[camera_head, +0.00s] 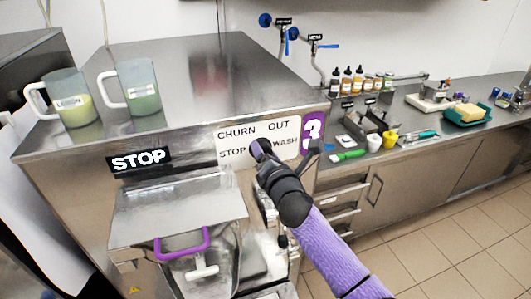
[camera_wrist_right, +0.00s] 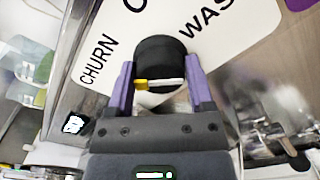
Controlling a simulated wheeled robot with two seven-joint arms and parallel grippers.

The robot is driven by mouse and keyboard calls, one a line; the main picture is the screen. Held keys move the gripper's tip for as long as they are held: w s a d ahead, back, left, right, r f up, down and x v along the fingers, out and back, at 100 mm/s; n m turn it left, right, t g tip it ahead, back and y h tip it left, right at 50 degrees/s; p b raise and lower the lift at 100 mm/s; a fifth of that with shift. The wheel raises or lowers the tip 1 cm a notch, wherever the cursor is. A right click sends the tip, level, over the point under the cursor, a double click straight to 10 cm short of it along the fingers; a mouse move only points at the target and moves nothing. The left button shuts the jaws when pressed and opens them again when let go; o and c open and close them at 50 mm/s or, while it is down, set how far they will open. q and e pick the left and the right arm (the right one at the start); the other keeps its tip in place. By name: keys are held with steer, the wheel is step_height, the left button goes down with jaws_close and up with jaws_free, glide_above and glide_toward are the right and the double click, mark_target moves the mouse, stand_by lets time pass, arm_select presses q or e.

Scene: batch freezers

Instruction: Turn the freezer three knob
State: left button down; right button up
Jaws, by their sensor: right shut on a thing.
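Freezer three is a steel machine with a purple "3" label (camera_head: 313,131) on its front. Beside that label is a white panel (camera_head: 236,140) marked CHURN, OUT, STOP and WASH. In the wrist view the black round knob (camera_wrist_right: 160,60) has a small yellow and white pointer at its near side. My right gripper (camera_wrist_right: 160,84) has its purple fingers on both sides of the knob and is shut on it. In the head view my right gripper (camera_head: 261,148) covers most of the knob. My left gripper does not show.
Two jugs, one labelled LEMON (camera_head: 69,98) and one greenish (camera_head: 138,87), stand on top of the freezer. A purple handle (camera_head: 182,244) sits on its front below a STOP sign (camera_head: 138,160). A counter (camera_head: 400,110) with bottles and tools runs to the right.

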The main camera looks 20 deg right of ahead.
steer(key=shift+m, duration=1.6)
steer(key=o, duration=1.2)
steer(key=shift+o, duration=0.3)
steer(key=shift+w, duration=0.1)
steer(key=s, duration=1)
steer(key=shift+d, duration=0.25)
